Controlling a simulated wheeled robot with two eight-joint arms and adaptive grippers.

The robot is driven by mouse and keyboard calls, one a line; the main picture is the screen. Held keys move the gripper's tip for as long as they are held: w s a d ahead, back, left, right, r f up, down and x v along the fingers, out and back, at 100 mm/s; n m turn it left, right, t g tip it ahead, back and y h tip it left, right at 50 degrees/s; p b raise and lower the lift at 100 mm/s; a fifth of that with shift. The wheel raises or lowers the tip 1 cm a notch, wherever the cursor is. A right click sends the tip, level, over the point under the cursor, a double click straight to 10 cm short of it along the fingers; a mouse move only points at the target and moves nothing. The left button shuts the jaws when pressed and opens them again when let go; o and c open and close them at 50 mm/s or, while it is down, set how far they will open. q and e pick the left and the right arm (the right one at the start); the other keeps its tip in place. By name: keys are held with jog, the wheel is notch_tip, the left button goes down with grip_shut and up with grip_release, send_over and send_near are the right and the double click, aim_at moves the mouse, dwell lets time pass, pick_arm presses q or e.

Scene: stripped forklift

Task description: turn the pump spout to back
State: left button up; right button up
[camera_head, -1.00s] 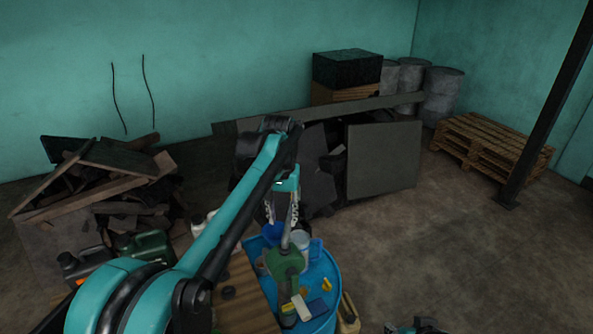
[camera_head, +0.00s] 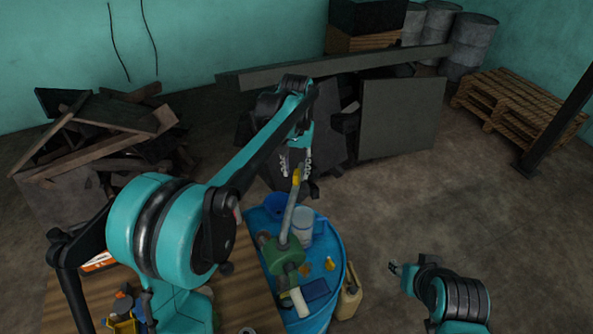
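The pump has a green body (camera_head: 283,252) and stands on a blue barrel (camera_head: 336,262). A grey pipe (camera_head: 289,216) rises from the body toward the back, tilted slightly right, and ends in a yellow tip (camera_head: 296,176). A pale cylindrical piece (camera_head: 300,302) shows at the front of the pump. I cannot tell for certain which piece is the spout. My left gripper (camera_head: 296,164) is open, its chain-like fingers on either side just above the yellow tip; contact is unclear. My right gripper (camera_head: 394,268) is right of the barrel, apart from the pump; its fingers are too small to read.
A white cup (camera_head: 302,226), a blue container (camera_head: 277,205) and small items crowd the barrel top. A beige jug (camera_head: 349,297) stands right of it. A wooden surface (camera_head: 247,297) lies left.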

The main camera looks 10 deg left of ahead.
aim_at(297, 170)
pick_arm(q)
jog(key=f, duration=0.1)
jog(key=w+f, duration=0.1)
jog(key=shift+w+f, duration=0.25)
jog(key=shift+f, duration=0.15)
jog(key=shift+s+r, duration=0.1)
jog(key=shift+s, duration=0.35)
jog(key=shift+c, duration=0.3)
jog(key=shift+w, duration=0.1)
grip_shut()
pick_arm(e)
jog(key=shift+w+r, duration=0.1)
jog(key=shift+w, duration=0.25)
pick_arm(q)
jog(key=s+a+n+b, duration=0.3)
jog(key=a+n, duration=0.4)
jog(key=a, duration=0.3)
jog(key=shift+a, duration=0.25)
pick_arm(e)
jog(key=shift+d+f, duration=0.1)
jog(key=shift+f, duration=1.55)
pick_arm(q)
jog(key=shift+s, duration=0.1)
